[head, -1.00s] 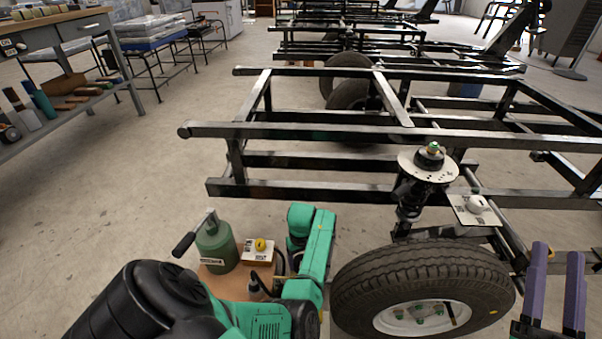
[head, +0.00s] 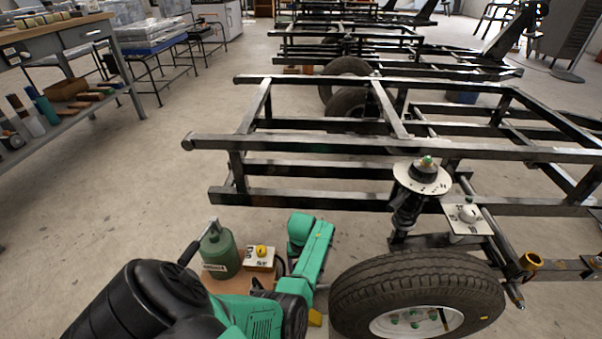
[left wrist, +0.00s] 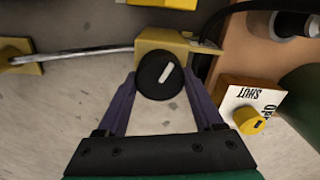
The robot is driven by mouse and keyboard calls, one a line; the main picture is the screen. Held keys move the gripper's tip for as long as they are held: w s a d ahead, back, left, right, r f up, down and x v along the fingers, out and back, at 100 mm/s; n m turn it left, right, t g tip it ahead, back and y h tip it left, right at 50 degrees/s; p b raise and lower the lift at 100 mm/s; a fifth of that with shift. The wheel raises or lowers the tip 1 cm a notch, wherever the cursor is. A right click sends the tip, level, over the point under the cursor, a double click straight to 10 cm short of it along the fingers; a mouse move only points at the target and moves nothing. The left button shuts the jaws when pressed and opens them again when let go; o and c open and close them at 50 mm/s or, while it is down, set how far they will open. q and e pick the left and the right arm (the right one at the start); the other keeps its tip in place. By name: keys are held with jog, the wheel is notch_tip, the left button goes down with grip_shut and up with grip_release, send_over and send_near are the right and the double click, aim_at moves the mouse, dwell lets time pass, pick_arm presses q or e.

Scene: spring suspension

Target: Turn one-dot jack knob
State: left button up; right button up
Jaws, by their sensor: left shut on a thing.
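In the left wrist view, a round black knob (left wrist: 160,75) with a white bar on its face sits in front of a yellow block (left wrist: 173,42). The white bar is tilted. My left gripper (left wrist: 159,84) has its two purple fingers shut on the knob, one on each side. I can make out no dot marking on it. In the head view, my left gripper is hidden behind my green arm and the tire; a bit of yellow (head: 315,318) shows there. My right gripper is not in view.
A yellow knob (left wrist: 249,121) on a labelled white plate sits right of the left gripper, beside a green bottle (head: 219,252). A white dial plate (head: 466,219) is beside the strut.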

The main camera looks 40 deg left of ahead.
pick_arm(q)
jog(key=shift+a+r+m+p, duration=0.1)
jog(key=shift+r+m+p, duration=0.2)
jog(key=shift+m+p, duration=0.75)
jog(key=shift+f+m+p, duration=0.1)
jog(key=shift+m+p, duration=0.7)
jog(key=shift+m, duration=0.45)
jog(key=m+p, duration=0.1)
jog(key=m, duration=0.3)
jog(key=shift+w+f+m, duration=0.1)
jog(key=shift+m, duration=0.2)
jog(key=m, duration=0.1)
jog(key=m+p, duration=0.1)
jog(key=m, duration=0.3)
jog(key=shift+d, duration=0.25)
jog(key=m, duration=0.5)
jog(key=shift+d+p, duration=0.1)
jog(key=shift+p, duration=0.3)
jog(key=m, duration=0.4)
jog(key=shift+m, duration=0.3)
jog(key=m, duration=0.4)
jog(key=shift+d+f, duration=0.1)
jog(key=m, duration=0.3)
jog(key=shift+s+m, duration=0.25)
jog(key=shift+m, duration=0.95)
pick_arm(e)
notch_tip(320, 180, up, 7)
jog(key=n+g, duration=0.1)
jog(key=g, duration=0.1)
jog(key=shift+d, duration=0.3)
